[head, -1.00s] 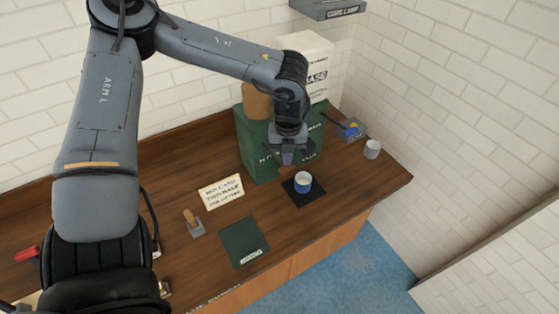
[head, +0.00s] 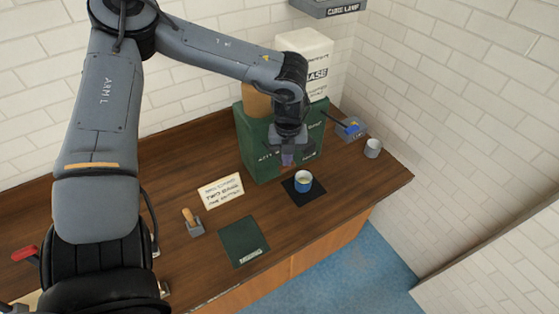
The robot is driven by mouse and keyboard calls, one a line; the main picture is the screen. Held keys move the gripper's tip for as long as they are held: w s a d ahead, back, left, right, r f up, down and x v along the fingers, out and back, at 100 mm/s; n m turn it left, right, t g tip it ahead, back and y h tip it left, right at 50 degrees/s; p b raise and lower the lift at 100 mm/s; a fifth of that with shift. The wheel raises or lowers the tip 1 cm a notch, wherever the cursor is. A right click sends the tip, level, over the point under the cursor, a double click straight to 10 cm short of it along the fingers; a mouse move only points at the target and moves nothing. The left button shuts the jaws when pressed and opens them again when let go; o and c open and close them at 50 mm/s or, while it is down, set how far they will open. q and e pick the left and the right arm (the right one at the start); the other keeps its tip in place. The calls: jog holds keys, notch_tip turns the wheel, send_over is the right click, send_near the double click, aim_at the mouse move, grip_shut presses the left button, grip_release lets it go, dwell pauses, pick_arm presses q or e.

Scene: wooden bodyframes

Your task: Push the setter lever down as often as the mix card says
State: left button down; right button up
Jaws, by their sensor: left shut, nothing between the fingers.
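My left gripper (head: 288,160) is shut and empty, pointing down at the front of the green box-shaped dispenser (head: 256,150). I cannot make out the setter lever; the gripper covers part of the dispenser front, so I cannot tell whether the fingers touch a lever. The cream mix card (head: 221,190) lies on the bench left of the cup; its print is too small to read surely. My right gripper is not in view.
A wooden-handled tool (head: 193,222) stands on the bench beside a dark green mat (head: 243,241). A red-handled item (head: 25,254) is far left. The bench's front right is bare.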

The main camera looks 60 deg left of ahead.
aim_at(287, 169)
pick_arm(q)
jog(key=shift+f+b, duration=2.25)
jog(key=shift+f, duration=0.4)
jog(key=shift+r, duration=0.25)
jog(key=shift+r+p, duration=2.1)
jog(key=shift+r, duration=0.95)
jog(key=shift+r, duration=0.1)
